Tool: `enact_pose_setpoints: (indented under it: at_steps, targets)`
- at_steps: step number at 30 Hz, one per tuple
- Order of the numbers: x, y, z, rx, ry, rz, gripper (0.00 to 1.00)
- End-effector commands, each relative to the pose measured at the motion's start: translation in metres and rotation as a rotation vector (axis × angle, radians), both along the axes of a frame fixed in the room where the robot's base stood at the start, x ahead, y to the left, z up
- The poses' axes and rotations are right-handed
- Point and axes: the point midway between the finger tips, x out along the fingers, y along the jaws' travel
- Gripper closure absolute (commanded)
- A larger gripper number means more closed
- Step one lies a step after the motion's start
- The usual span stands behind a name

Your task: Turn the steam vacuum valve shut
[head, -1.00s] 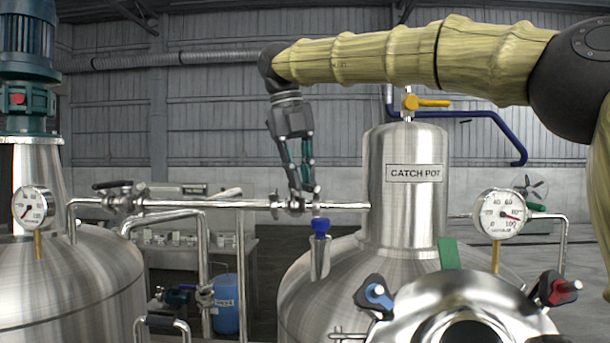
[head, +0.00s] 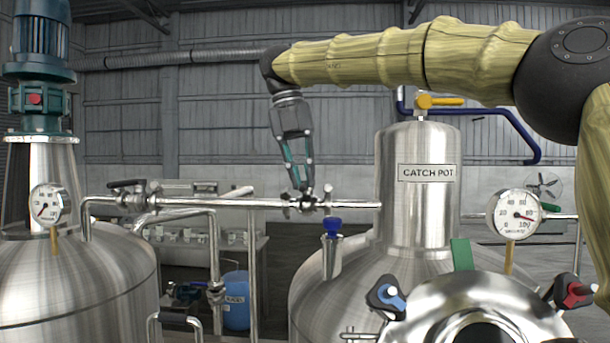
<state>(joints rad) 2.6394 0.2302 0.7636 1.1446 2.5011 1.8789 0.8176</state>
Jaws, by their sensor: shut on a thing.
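A small steel valve fitting (head: 308,204) sits on the horizontal steel pipe (head: 232,203) left of the catch pot. No label naming it as the steam vacuum valve can be read. My gripper (head: 304,187) comes down from above, with its fingertips at the top of this fitting. The fingers are close together and shut on a small part there, which I take to be the valve's handle. The fingertips hide most of that part, so its angle is unclear. Another valve with a black lever (head: 126,184) sits further left on the same pipe line.
The catch pot (head: 427,205) with a yellow-handled valve (head: 438,102) stands right of my gripper. A blue-capped nozzle (head: 332,230) rises just below the pipe. Pressure gauges (head: 514,214) (head: 48,205) stand at both sides. A shiny vessel with blue and red clamps (head: 470,312) fills the lower right.

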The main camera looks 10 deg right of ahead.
Motion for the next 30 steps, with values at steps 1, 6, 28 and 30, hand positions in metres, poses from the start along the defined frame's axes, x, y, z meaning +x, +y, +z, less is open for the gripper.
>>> enact_pose_setpoints:
  at_steps: [1,6,28,30]
  targets:
    - [0.000,-0.001,0.001,0.000,-0.002,-0.003,1.00]
    - [0.000,-0.001,0.001,0.000,-0.002,-0.003,0.81]
    - [0.002,0.007,0.033,0.000,-0.002,0.000,0.65]
    - [0.003,0.008,0.043,0.001,-0.001,-0.001,0.65]
